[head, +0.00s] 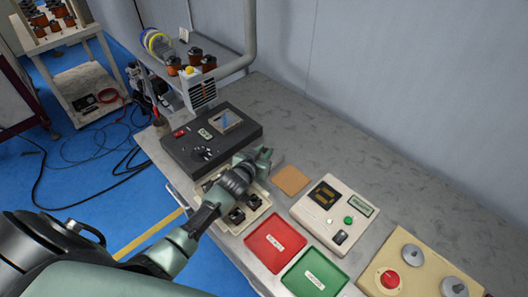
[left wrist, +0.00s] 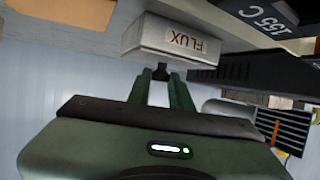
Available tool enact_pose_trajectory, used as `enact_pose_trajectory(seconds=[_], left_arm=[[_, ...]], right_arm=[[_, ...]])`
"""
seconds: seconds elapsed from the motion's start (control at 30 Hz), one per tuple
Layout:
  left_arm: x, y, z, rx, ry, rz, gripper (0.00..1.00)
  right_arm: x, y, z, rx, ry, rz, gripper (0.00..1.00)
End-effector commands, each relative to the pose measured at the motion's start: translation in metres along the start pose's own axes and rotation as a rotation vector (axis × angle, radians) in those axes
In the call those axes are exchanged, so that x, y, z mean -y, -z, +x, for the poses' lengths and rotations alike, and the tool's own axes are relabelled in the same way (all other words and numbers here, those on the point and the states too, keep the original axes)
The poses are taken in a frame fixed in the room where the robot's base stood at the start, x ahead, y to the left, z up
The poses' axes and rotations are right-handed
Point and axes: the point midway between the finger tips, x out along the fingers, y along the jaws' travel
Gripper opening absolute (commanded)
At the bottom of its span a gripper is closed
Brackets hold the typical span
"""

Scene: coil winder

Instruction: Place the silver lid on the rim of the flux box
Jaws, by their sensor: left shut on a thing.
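The flux box (left wrist: 160,30), pale with a red FLUX label, shows upside down in the left wrist view. A silver lid (left wrist: 172,58) lies along its label-side top edge, with a small dark knob (left wrist: 160,72). My left gripper (left wrist: 162,82) is shut on this knob. I cannot tell whether the lid rests on the rim or is slightly above it. In the head view my left gripper (head: 264,155) is over the bench beside the black station; I cannot make out the box or lid there. My right gripper is not in view.
The black station (head: 180,155) is left of the gripper. A cork square (head: 291,180), a white meter unit (head: 330,208), red tray (head: 275,243) and green tray (head: 315,274) lie right and nearer. A tan tray (head: 262,211) lies under my arm. The back bench is clear.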

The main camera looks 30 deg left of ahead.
Motion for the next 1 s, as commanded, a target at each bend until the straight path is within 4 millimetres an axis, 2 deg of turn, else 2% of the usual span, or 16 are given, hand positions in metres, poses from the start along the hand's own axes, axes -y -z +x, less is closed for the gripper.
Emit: enact_pose_trajectory(seconds=[0.03,0.07,0.1,0.13,0.47,0.57,0.67,1.0], left_arm=[[0.0,-0.003,0.001,0.0,0.0,-0.001,0.0],[0.0,-0.002,0.001,0.0,0.0,0.0,0.29],[0.0,-0.001,0.001,0.0,0.0,0.0,0.4],[0.0,-0.001,0.001,0.0,0.0,0.0,0.42],[0.0,0.002,-0.001,0.0,0.0,0.0,0.42],[0.0,0.001,-0.007,0.001,0.0,0.0,0.42],[0.0,0.0,-0.023,0.0,0.0,0.0,0.42],[0.0,0.0,-0.094,0.001,-0.001,0.0,0.42]], right_arm=[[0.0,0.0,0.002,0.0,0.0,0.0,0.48],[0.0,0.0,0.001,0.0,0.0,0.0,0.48],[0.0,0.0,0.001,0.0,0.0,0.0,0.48],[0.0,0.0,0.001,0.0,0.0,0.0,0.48],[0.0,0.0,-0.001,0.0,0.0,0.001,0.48],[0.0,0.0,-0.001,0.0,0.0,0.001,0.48],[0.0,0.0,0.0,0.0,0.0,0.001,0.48],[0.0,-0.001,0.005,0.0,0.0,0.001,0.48]])
